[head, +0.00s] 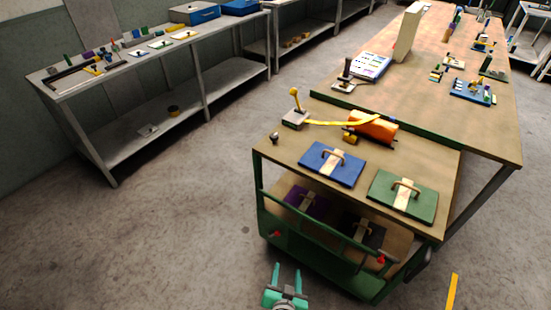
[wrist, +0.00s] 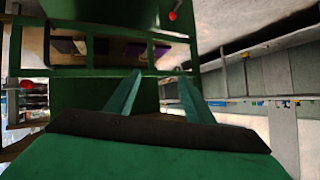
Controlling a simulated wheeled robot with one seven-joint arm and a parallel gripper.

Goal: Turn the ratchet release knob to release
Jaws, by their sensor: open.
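An orange ratchet roller (head: 374,126) lies on the wooden top of a green cart, with a yellow strap (head: 335,123) running left from it. A small brass-coloured knob (head: 350,138) shows at its left end; I take this for the release knob, but its setting is too small to read. My gripper (head: 287,275) is open and empty, low in front of the cart and well away from the roller. In the wrist view my gripper's fingers (wrist: 160,88) are spread, facing the cart's green frame (wrist: 110,70). The ratchet is not visible there.
A yellow-knobbed lever (head: 295,102) stands at the cart top's left. A blue die (head: 318,168) and a green die (head: 392,205) lie in front of the roller. The cart's green front rail (head: 310,228) is near my gripper. Open floor (head: 150,245) lies left.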

